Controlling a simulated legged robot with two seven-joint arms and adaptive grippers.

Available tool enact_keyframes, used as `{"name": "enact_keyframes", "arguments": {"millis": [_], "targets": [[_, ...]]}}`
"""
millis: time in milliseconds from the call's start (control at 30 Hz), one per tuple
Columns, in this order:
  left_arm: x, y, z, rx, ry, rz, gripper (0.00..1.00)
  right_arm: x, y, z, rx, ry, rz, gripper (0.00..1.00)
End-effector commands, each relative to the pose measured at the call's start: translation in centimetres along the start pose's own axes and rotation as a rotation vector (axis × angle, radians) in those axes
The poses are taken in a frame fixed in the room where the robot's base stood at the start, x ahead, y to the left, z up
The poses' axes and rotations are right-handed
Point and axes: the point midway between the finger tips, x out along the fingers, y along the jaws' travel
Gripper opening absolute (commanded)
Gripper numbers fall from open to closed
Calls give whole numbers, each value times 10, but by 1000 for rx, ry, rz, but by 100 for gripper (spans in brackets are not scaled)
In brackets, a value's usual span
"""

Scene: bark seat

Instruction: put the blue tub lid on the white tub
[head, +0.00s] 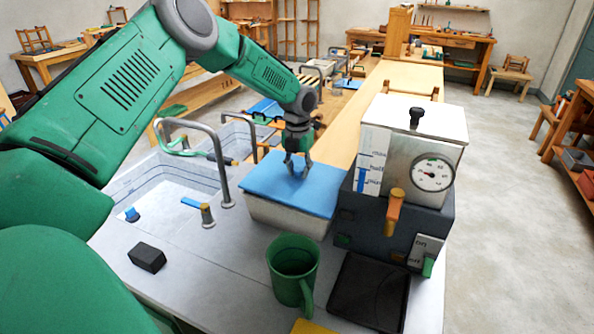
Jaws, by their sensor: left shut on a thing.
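The blue tub lid (273,184) is a flat rectangular panel that lies over the top of the white tub (287,217). The tub stands on the grey counter, and its front wall shows below the lid. Whether the lid is fully seated on the rim I cannot tell. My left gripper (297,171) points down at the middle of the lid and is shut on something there. What its fingertips grip is too small to see, but it appears to be a part of the lid. My right gripper is not in view.
A steamer box with a dial (433,172) stands close right of the tub. A green mug (293,266), a black tray (368,291) and a dark block (147,257) are in front. A sink (165,188) with taps is at the left.

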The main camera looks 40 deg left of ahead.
Motion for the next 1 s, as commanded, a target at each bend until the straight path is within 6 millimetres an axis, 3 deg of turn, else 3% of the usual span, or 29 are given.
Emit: {"name": "enact_keyframes", "arguments": {"millis": [600, 633, 667, 900, 967, 1000], "targets": [[14, 2, 0, -1, 1, -2, 0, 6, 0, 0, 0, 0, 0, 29], [14, 2, 0, -1, 1, -2, 34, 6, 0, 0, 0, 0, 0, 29], [13, 2, 0, -1, 1, -2, 44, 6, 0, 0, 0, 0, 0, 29], [13, 2, 0, -1, 1, -2, 47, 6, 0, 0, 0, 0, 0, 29], [13, 2, 0, -1, 1, -2, 61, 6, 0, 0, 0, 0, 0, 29], [13, 2, 0, -1, 1, -2, 61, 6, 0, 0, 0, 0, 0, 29]]}}
